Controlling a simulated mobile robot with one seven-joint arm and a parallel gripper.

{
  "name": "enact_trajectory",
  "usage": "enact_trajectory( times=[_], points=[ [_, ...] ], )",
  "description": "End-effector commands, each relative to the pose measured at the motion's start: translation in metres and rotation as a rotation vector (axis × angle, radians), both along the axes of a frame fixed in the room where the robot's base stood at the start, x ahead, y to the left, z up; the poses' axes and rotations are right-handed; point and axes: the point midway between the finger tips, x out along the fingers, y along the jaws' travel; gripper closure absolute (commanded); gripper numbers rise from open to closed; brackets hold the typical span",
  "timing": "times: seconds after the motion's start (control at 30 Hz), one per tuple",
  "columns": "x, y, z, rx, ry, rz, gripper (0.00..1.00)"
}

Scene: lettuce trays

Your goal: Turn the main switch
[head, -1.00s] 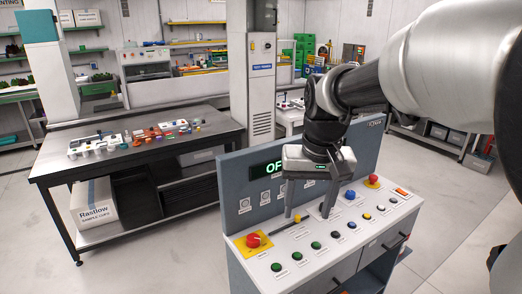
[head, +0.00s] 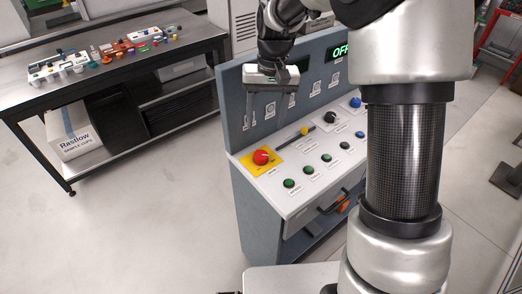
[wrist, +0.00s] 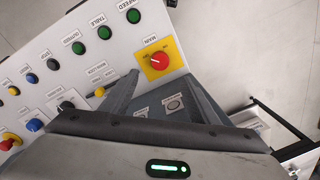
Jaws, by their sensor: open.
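The main switch (head: 261,157) is a red round knob on a yellow square plate, at the near left corner of the sloped control panel (head: 268,186). In the wrist view the main switch (wrist: 159,61) is labelled MAIN and lies just beyond the fingertips. My gripper (head: 268,119) is open and empty, fingers pointing down, above the panel's left end and apart from the knob. It also shows in the wrist view (wrist: 161,80). A green display (head: 341,50) on the upright back panel reads "OFF", partly cut by my arm.
Green buttons (head: 289,183), a black knob (head: 331,117) and a yellow-tipped lever (head: 304,131) share the panel. Its upright back (head: 232,110) stands close to my gripper. A dark table (head: 190,40) with small parts stands at the left. The floor in front is clear.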

Motion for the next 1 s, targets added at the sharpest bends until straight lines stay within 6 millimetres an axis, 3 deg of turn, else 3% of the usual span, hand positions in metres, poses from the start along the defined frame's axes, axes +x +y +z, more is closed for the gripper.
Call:
enact_trajectory(
  times=[0.3,0.5,0.7,1.0],
  points=[
    [-0.001,0.005,-0.072,0.0,0.005,0.0,0.45],
    [-0.001,0.008,-0.108,0.0,0.003,0.0,0.45],
    [-0.001,0.01,-0.127,0.0,0.001,0.0,0.45],
    [0.0,0.01,-0.13,0.0,-0.001,0.0,0.45]
  ],
)
